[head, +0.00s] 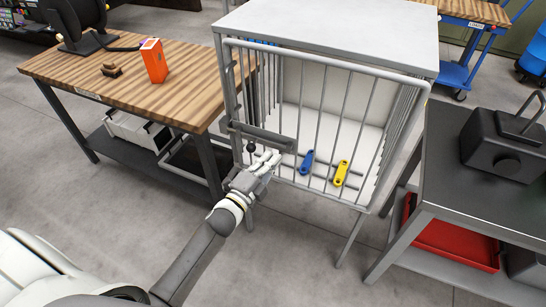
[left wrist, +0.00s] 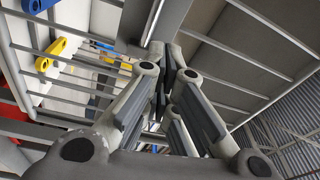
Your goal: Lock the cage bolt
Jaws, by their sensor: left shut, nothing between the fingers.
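The cage (head: 325,120) is a light grey barred box with a flat top. Its bolt assembly (head: 272,138) is a dark grey horizontal bar at the left of the barred front, with a round black knob (head: 251,147) below it. I cannot tell how far the bolt is slid. My left gripper (head: 270,160) is shut and empty, just below the bar and right of the knob. I cannot tell if it touches either. In the left wrist view its fingers (left wrist: 161,85) are together in front of the cage bars. My right gripper is not in view.
A blue handle-like piece (head: 306,163) and a yellow one (head: 341,173) show at the cage's lower front. A wooden-topped bench (head: 130,85) with an orange box (head: 153,60) stands left. A dark table (head: 450,170) with a black case (head: 500,140) stands right. Open floor lies in front.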

